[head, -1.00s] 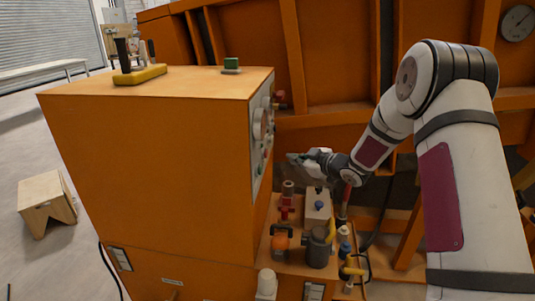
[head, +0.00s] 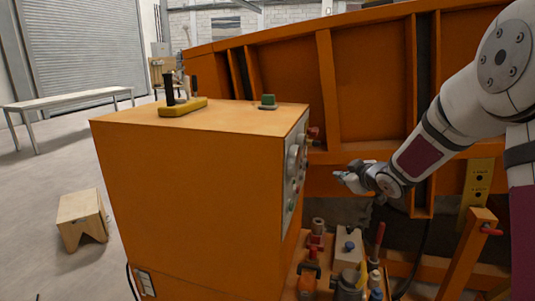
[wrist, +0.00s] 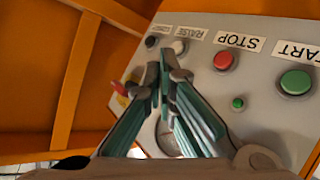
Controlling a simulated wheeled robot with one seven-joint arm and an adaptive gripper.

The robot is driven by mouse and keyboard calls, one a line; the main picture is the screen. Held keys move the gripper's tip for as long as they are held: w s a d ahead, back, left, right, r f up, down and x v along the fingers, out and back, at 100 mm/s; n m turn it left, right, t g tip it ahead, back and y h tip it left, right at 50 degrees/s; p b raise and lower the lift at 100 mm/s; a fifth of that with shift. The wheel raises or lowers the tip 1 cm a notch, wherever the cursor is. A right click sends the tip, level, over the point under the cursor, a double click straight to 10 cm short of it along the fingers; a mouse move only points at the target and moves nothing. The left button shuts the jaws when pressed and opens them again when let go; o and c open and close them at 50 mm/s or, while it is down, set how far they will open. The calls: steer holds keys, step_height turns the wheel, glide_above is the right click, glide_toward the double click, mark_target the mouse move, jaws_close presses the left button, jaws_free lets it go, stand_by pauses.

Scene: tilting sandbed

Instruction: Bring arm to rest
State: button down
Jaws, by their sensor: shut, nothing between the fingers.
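My arm (head: 455,110) reaches in from the right in the head view. My gripper (head: 342,177) is off the right side of the orange cabinet (head: 195,190), in front of the orange sandbed frame. In the wrist view my gripper (wrist: 163,75) is shut and empty, its fingertips together. Behind it is the grey control panel (wrist: 262,75), with a red STOP button (wrist: 225,60), a green START button (wrist: 295,82) and a pale button (wrist: 179,47) by the RAISE label. The fingers hide part of the panel. I cannot tell the exact gap between fingertips and panel.
A shelf below holds several valves and fittings, including a white block (head: 348,250) and a red-handled tool (head: 378,238). A wooden stool (head: 82,218) stands on open floor at left.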

steer(key=s+d+r+m+g+h, duration=0.1)
steer(key=s+r+m+g+h, duration=0.3)
steer(key=s, duration=0.6)
steer(key=s+d+r+m+t+h, duration=0.1)
steer(key=s+r, duration=0.5)
steer(key=s, duration=0.4)
steer(key=s+a+f+m+g+y, duration=0.1)
steer(key=s+a, duration=0.1)
steer(key=s, duration=0.7)
steer(key=s+a+f+m+g, duration=0.1)
steer(key=s+a+g, duration=0.1)
steer(key=s, duration=0.7)
steer(key=s+a+f+m+g+y+p, duration=0.1)
steer(key=s+a+g, duration=0.1)
steer(key=s, duration=0.8)
steer(key=shift+a+f+m+y, duration=0.15)
steer(key=shift+a+m+y, duration=0.1)
steer(key=shift+m+y, duration=0.05)
